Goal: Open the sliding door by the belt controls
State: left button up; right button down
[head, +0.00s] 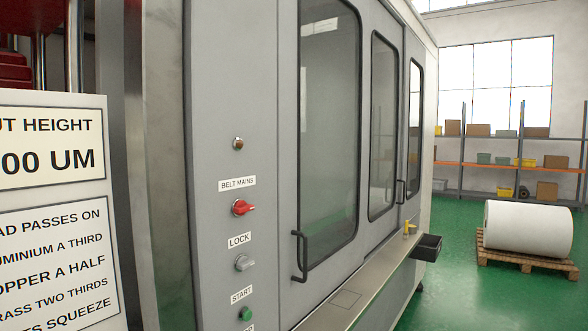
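The grey sliding door (282,205) next to the belt control panel (215,100) has a tall dark window (330,140) and a black bar handle (300,257) low on its near edge. It stands against the panel edge with no gap that I can see, so it looks shut. The panel carries an amber-brown lamp (238,143), a red BELT MAINS rotary switch (243,207) with its lever to the right, a grey LOCK rotary switch (244,262) and a green START button (245,313). A label below START is cut off. Neither gripper is in view.
A metal ledge (360,290) runs below the doors, with a yellow item (409,227) and a black bin (427,247) at its far end. Another door handle (400,192) is farther along. A sign board (55,200) stands at left. A white roll (528,228) lies on a pallet (525,258) at right.

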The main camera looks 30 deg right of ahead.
aim_at(301, 289)
jog(key=z, duration=1.15)
